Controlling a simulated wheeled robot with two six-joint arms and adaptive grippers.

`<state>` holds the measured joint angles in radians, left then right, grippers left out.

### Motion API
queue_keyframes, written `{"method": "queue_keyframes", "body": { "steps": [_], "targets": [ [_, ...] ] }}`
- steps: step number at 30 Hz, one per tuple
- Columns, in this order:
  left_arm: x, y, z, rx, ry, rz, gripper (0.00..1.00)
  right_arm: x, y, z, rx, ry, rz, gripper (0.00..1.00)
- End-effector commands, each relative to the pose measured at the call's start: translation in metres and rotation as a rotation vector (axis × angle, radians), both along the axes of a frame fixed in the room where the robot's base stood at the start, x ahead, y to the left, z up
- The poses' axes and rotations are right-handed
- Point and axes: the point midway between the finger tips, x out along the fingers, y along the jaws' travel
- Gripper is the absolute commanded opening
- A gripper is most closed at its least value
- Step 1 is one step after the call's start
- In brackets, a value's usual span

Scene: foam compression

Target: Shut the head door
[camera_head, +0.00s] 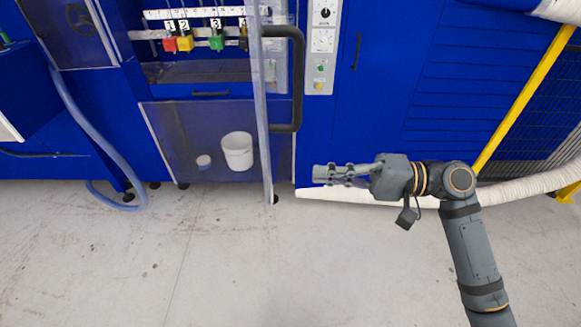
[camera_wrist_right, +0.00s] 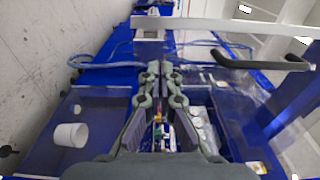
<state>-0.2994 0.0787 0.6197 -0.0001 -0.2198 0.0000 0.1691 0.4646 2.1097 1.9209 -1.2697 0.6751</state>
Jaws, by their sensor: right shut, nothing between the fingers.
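The head door stands open in the head view, seen almost edge-on as a tall, pale, clear panel (camera_head: 260,110) jutting out from the blue machine. Its black bar handle (camera_head: 298,80) is on the panel's right side. The handle also shows at the upper right of the right wrist view (camera_wrist_right: 262,64). My right gripper (camera_head: 316,174) is shut and empty, below and to the right of the handle, apart from it. Its closed fingers show in the middle of the right wrist view (camera_wrist_right: 160,70). My left gripper is not in view.
Behind the door are red, yellow and green valve handles (camera_head: 185,43). A white bucket (camera_head: 237,151) shows behind a lower clear panel. A control strip (camera_head: 322,45) is on the machine right of the handle. A white hose (camera_head: 520,188) lies along its base. Floor in front is clear.

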Motion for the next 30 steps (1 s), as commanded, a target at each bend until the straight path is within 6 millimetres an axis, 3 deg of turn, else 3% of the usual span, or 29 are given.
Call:
{"method": "queue_keyframes", "body": {
  "steps": [13,30],
  "targets": [
    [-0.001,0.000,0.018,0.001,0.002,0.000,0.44,0.005,0.059,0.003,0.005,0.001,0.000,0.00],
    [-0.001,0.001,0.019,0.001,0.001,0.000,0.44,0.006,0.068,0.000,0.000,0.000,-0.001,0.00]
  ]
}}
